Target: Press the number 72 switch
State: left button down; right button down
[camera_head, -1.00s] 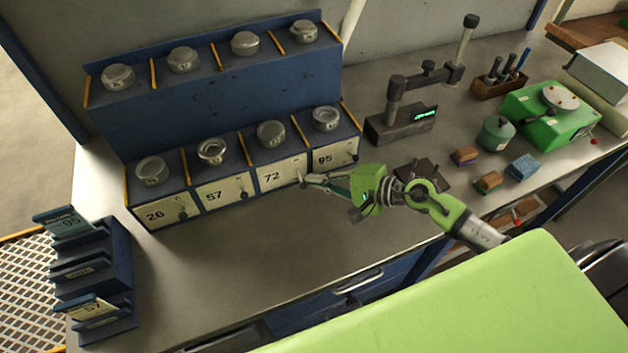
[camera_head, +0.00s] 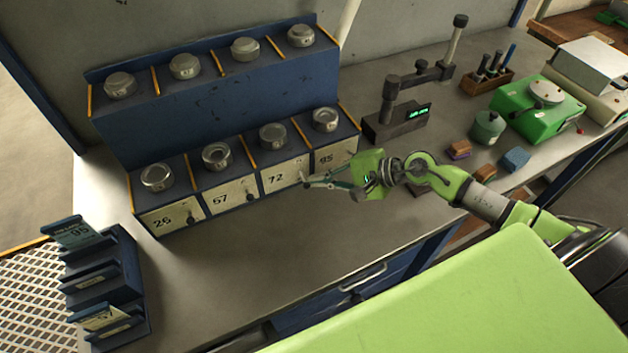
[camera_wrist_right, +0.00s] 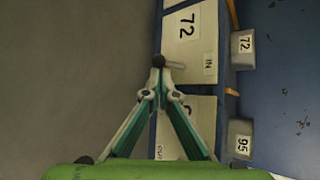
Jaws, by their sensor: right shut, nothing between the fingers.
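The white number 72 panel (camera_head: 280,177) is on the front of the lower row of the blue rack. It also shows in the right wrist view (camera_wrist_right: 190,35), with the letters IN below the number. Its switch (camera_wrist_right: 158,61) is a short lever with a dark round knob, sticking out from the panel. My right gripper (camera_head: 307,184) is in front of the panel's right side. In the right wrist view my right gripper (camera_wrist_right: 158,94) is shut and empty, its tips just below the knob. I cannot tell whether they touch it. My left gripper is out of view.
Panels 26 (camera_head: 164,220), 57 (camera_head: 229,197) and 95 (camera_head: 330,158) adjoin it, topped by round metal pieces. A blue card holder (camera_head: 128,275) stands front left. A dark stand with a display (camera_head: 397,124) is behind my right arm. The bench front (camera_head: 240,275) is clear.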

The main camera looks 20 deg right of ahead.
jog(key=shift+r+g+p, duration=0.35)
jog(key=shift+r+g, duration=0.15)
jog(key=shift+a+r+m+g, duration=0.1)
jog(key=shift+r+m+g, duration=0.05)
jog(key=shift+m+g, duration=0.25)
jog(key=shift+w+r+m+g+h, duration=0.15)
jog(key=shift+m+g+h, duration=0.15)
jog(key=shift+g, duration=0.4)
jog(key=shift+r+m+g+b, duration=0.2)
jog(key=shift+m+g+b, duration=0.1)
jog(key=shift+g+b, duration=0.5)
jog(key=shift+r, duration=0.15)
jog(key=shift+r, duration=0.7)
